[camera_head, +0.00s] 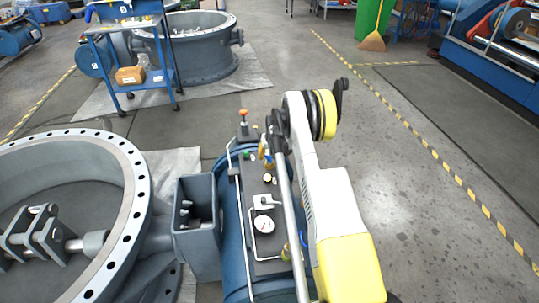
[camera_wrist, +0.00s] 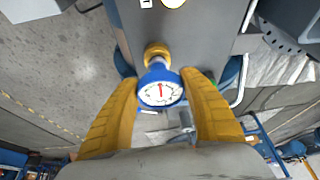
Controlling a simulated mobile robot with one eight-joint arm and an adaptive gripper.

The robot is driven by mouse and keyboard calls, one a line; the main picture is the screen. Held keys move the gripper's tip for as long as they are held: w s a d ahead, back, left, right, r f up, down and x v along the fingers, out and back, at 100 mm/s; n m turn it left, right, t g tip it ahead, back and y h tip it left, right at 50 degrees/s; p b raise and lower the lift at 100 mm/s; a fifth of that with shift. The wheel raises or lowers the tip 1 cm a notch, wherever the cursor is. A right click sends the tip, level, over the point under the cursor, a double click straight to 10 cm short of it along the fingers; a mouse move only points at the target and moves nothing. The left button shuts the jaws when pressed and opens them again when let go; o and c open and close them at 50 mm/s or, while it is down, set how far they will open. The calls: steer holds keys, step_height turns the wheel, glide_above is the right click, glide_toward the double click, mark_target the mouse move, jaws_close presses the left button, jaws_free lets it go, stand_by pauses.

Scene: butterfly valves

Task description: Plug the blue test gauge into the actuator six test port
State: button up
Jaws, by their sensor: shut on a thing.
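The blue test gauge (camera_wrist: 161,88), with a white dial and red needle, sits between the two yellow fingers of my gripper (camera_wrist: 160,80) in the wrist view. The fingers are shut on its sides. In the head view the blue actuator (camera_head: 232,245) lies below my arm, with a dark plate on top. My gripper is mostly hidden behind my arm there.
Another white-faced gauge (camera_head: 264,225) and thin silver tubing are fixed on the actuator's top plate. A large flanged valve ring (camera_head: 128,190) stands at left. A blue cart (camera_head: 170,75) and second valve (camera_head: 205,65) are behind.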

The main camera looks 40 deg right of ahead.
steer(key=shift+f, duration=0.5)
stand_by(0.8)
steer(key=o, duration=1.7)
steer(key=shift+c, duration=0.2)
steer(key=shift+r, duration=0.15)
steer(key=shift+r+p, duration=1.6)
steer(key=shift+r, duration=2)
